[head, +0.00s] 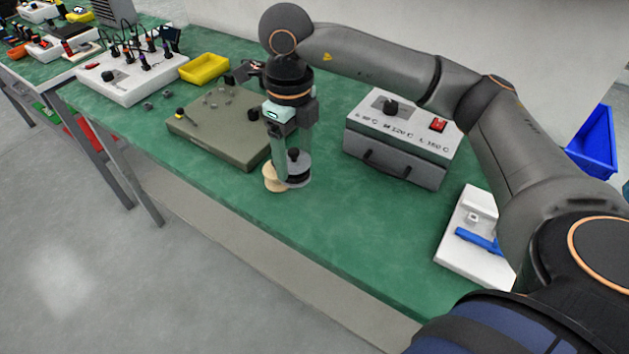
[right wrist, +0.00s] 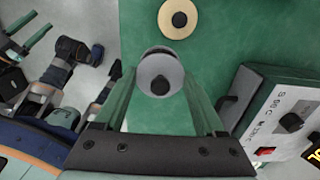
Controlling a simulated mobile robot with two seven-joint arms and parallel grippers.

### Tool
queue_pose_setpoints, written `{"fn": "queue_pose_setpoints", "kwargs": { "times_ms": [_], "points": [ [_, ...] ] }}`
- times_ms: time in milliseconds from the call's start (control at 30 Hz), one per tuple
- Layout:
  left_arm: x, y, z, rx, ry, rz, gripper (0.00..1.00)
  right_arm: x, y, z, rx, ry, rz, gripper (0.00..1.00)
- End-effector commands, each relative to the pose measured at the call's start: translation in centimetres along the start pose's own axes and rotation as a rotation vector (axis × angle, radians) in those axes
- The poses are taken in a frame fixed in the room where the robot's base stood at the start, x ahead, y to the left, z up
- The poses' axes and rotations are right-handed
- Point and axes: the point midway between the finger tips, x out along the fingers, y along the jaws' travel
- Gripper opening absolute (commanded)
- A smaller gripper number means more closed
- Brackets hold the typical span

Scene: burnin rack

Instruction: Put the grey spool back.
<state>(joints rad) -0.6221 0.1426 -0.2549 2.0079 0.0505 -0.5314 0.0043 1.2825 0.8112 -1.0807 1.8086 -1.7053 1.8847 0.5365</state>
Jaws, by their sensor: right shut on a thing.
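My right gripper (head: 289,168) is shut on the grey spool (head: 299,178), a pale grey disc with a black knob. In the right wrist view the grey spool (right wrist: 152,66) sits between the two green fingers. Beyond it is a tan disc with a dark centre (right wrist: 179,18), apart from the spool in that view. In the head view this tan disc (head: 270,180) shows just left of the spool, partly hidden by a finger. My left gripper (right wrist: 29,32) shows only at the left of the wrist view, its green fingers apart and empty.
A grey-brown plate (head: 200,143) with small parts lies left of the gripper. A grey box with a red switch (head: 395,170) stands to the right. A yellow tray (head: 205,69) and a white unit with cables (head: 120,88) are further left. The green bench front is clear.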

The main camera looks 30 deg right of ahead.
Motion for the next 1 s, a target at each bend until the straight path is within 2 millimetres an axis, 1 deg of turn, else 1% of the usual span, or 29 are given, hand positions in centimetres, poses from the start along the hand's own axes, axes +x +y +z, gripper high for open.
{"fn": "queue_pose_setpoints", "kwargs": {
  "times_ms": [33,100,200,333,400,500,600,900,1000],
  "points": [
    [0.1,0.1,0.3,0.000,-0.004,0.001,0.56,1.2,-0.5,-0.8,0.001,0.005,0.000,0.09],
    [0.1,0.1,0.5,-0.001,-0.007,0.002,0.56,2.2,-1.0,-1.4,0.000,0.003,0.000,0.09],
    [0.1,0.1,0.6,-0.001,-0.010,0.003,0.56,3.0,-1.4,-2.0,0.000,0.001,0.000,0.09],
    [0.1,0.2,0.8,-0.002,-0.012,0.003,0.56,3.7,-1.8,-2.4,-0.002,0.001,0.000,0.09],
    [0.1,0.2,0.9,-0.002,-0.013,0.004,0.56,4.5,-2.2,-3.0,0.000,0.002,0.000,0.09],
    [0.1,0.2,0.9,-0.002,-0.013,0.004,0.56,6.1,-2.1,-2.9,-0.002,0.003,0.000,0.09],
    [0.1,0.2,0.8,-0.002,-0.012,0.004,0.56,7.2,-2.1,-2.9,-0.002,0.002,0.001,0.09],
    [0.1,0.1,0.8,-0.002,-0.010,0.003,0.56,7.4,-2.1,-2.8,-0.002,-0.001,0.000,0.09],
    [0.3,0.1,1.0,-0.002,-0.008,0.002,0.56,7.8,-2.1,-2.8,-0.002,0.000,0.000,0.09]
  ]
}}
